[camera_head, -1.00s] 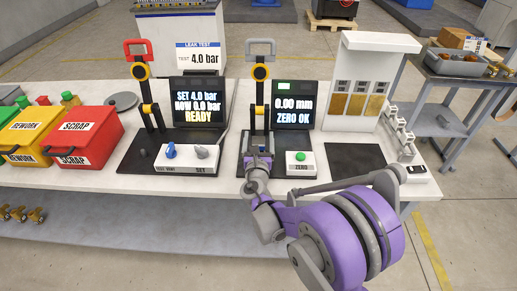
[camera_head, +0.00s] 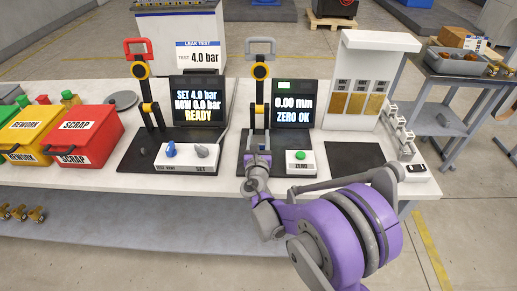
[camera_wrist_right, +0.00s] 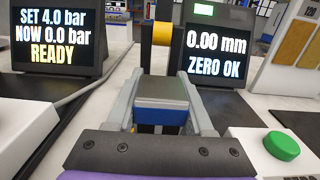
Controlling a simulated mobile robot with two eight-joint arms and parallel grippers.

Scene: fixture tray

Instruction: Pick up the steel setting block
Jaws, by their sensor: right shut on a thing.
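The steel setting block (camera_wrist_right: 162,88) shows in the right wrist view as a grey block with a blue band on its near side. My right gripper (camera_wrist_right: 163,105) is shut on it, with one grey finger against each side. In the head view, my right gripper (camera_head: 258,158) is at the front of the gauge station, below the grey-handled clamp (camera_head: 260,72). The block is too small and too covered to make out there. Whether its underside touches the station is hidden. My left gripper is not in view.
The gauge screen (camera_head: 294,104) reads 0.00 mm, ZERO OK. A box with a green ZERO button (camera_head: 300,156) stands close right of the gripper. The leak test station (camera_head: 186,155) is to the left. A dark mat (camera_head: 353,157) lies bare at the right.

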